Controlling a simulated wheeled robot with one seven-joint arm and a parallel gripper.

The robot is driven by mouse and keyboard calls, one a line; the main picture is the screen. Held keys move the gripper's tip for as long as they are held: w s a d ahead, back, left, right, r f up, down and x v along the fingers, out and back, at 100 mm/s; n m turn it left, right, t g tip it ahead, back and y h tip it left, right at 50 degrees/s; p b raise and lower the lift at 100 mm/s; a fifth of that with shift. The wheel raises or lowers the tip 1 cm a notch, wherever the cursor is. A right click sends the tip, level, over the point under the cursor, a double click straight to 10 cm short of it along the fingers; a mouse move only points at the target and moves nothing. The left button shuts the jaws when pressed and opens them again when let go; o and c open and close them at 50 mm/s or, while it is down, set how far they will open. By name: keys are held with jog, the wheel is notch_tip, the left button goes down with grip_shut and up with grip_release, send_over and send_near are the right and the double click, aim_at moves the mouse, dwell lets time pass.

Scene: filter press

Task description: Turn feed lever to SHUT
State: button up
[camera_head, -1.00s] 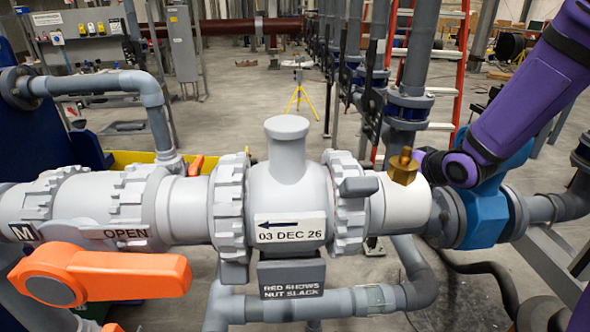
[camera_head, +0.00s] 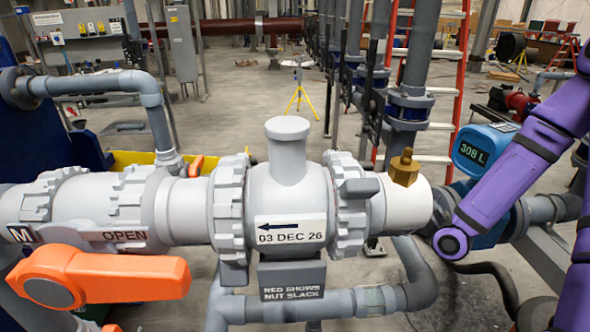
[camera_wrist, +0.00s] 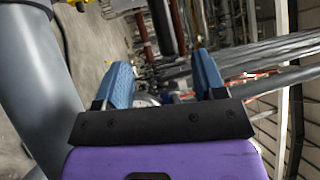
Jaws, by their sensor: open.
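The feed lever is an orange handle (camera_head: 110,276) at the lower left in the head view. It lies roughly level, pointing right from its round hub. A label reading OPEN (camera_head: 125,236) is on the grey pipe body just above it. My gripper is not visible in the head view; only my purple arm shows, at the right, well away from the lever. In the wrist view my gripper (camera_wrist: 163,85) has two blue fingers spread wide apart with nothing between them. The lever is not recognizable in the wrist view.
A grey valve body (camera_head: 288,190) with toothed nuts fills the middle. A brass fitting (camera_head: 404,168) sticks up to its right. A blue meter (camera_head: 480,150) reading 308 L stands behind my arm. A grey pipe (camera_wrist: 45,85) is close at left in the wrist view.

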jog(key=shift+m+t, duration=0.3)
jog(key=x, duration=0.9)
jog(key=shift+d+r, duration=0.1)
jog(key=c, duration=0.7)
